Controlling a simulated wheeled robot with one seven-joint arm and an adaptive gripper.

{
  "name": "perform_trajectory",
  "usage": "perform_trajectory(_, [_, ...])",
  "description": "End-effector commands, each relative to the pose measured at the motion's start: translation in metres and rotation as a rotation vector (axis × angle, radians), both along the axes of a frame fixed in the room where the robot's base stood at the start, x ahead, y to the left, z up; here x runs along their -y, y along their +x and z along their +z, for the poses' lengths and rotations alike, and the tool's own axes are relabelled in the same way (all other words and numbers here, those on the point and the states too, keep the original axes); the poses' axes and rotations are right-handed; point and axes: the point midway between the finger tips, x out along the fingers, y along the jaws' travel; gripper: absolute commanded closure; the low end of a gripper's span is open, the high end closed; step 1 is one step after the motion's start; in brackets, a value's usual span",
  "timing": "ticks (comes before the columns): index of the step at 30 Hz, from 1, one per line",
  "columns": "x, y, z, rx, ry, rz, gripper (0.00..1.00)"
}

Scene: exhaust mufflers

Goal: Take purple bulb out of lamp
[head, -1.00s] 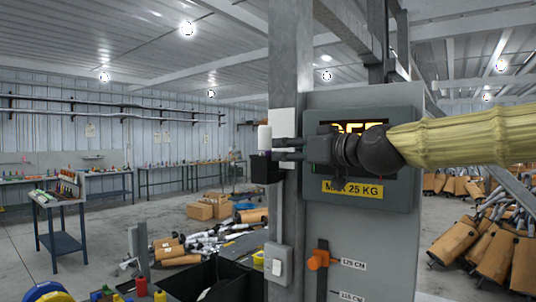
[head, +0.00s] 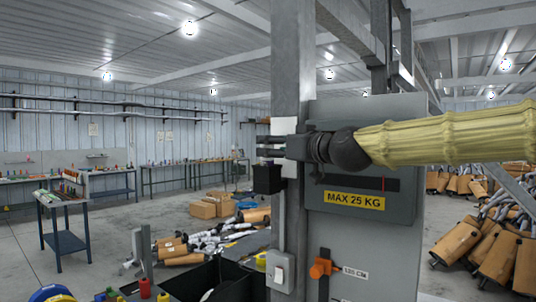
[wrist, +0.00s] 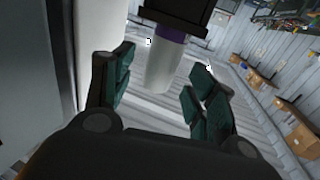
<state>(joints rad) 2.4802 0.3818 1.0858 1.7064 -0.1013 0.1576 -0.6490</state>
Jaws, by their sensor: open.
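The bulb is a white cylinder with a purple band (wrist: 162,68), seated in the black lamp holder (wrist: 178,14) at the top of the wrist view. In the head view the black holder (head: 267,180) is fixed beside the grey post, and the bulb above it is mostly hidden by my fingers. My gripper (head: 268,149) reaches left past the post at the bulb's height. In the wrist view my gripper (wrist: 164,60) is open, with one green-padded finger on each side of the bulb. Gaps show between the bulb and both fingers.
The grey post (head: 291,70) stands right beside the lamp, with a white plate and a switch box (head: 281,270) on it. A grey cabinet (head: 345,240) with a MAX 25 KG label stands behind my arm. Open floor and workbenches lie to the left.

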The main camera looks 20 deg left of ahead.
Motion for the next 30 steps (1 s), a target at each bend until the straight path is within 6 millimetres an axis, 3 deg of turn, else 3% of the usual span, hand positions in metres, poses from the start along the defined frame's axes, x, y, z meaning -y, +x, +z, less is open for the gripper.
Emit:
perform_trajectory(6, [-0.022,0.016,0.003,-0.001,0.000,0.000,0.43])
perform_trajectory(15, [-0.027,0.019,0.000,0.000,0.000,0.000,0.43])
perform_trajectory(24, [-0.027,0.019,0.000,-0.001,0.001,0.000,0.94])
perform_trajectory(30, [-0.027,0.019,0.000,-0.001,0.001,0.000,0.94])
